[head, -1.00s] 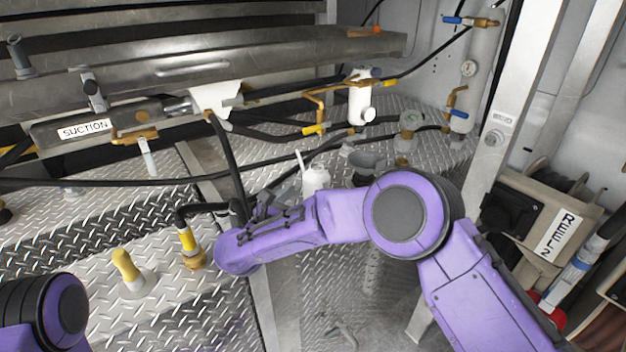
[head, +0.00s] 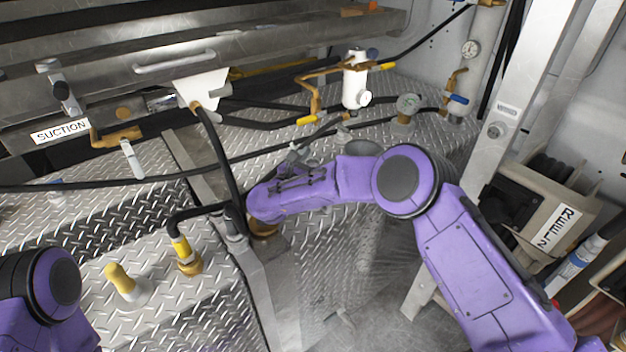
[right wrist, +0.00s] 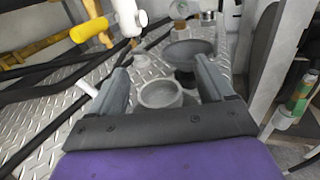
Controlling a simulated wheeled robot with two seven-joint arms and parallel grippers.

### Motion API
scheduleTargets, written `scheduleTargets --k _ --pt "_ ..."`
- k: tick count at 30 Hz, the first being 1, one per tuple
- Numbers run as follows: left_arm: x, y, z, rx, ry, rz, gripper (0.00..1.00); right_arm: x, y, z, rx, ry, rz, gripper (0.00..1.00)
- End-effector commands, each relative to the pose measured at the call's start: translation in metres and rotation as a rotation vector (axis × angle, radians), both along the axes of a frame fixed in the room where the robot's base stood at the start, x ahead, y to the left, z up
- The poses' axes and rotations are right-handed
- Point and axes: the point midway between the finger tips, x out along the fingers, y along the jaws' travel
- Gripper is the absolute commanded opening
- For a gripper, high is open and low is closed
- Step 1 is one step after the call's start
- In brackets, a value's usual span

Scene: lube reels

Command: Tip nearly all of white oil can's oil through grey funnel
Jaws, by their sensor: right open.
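My right gripper (head: 296,156) is partly hidden behind its own purple arm in the head view. In the right wrist view my right gripper (right wrist: 160,68) is open, its fingers on either side of the pale round top of the white oil can (right wrist: 160,94). The can's thin white spout (right wrist: 88,89) sticks out beyond the left finger. I cannot tell whether the fingers touch the can. The grey funnel (right wrist: 188,50) stands just beyond the can, near the right fingertip. My arm hides the can in the head view. My left gripper is out of view.
A white cylinder with brass pipes and yellow handles (head: 356,82) stands behind. Black hoses (head: 150,178) cross the tread-plate deck. A yellow-capped fitting (head: 122,279) stands at front left. The REEL 2 box (head: 540,215) is at right.

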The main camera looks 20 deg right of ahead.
Motion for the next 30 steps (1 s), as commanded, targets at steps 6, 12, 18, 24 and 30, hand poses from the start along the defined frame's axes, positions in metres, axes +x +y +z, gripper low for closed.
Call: scheduleTargets --k 6,12,18,24,30 --pt "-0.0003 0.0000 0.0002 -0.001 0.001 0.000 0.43 0.0025 -0.0013 -0.0013 -0.001 0.001 0.003 0.81" --pt "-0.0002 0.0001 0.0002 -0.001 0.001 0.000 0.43 0.0023 -0.0012 -0.0012 -0.001 0.001 0.003 0.26" --pt "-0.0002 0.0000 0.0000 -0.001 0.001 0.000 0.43 0.0016 -0.0010 -0.0031 0.000 0.004 0.003 0.00" --pt "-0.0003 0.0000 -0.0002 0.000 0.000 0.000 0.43 0.0010 -0.0009 -0.0045 0.001 0.007 0.002 0.00" --pt "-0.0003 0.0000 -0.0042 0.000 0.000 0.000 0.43 0.0013 -0.0010 0.0054 0.001 0.006 0.002 0.00"
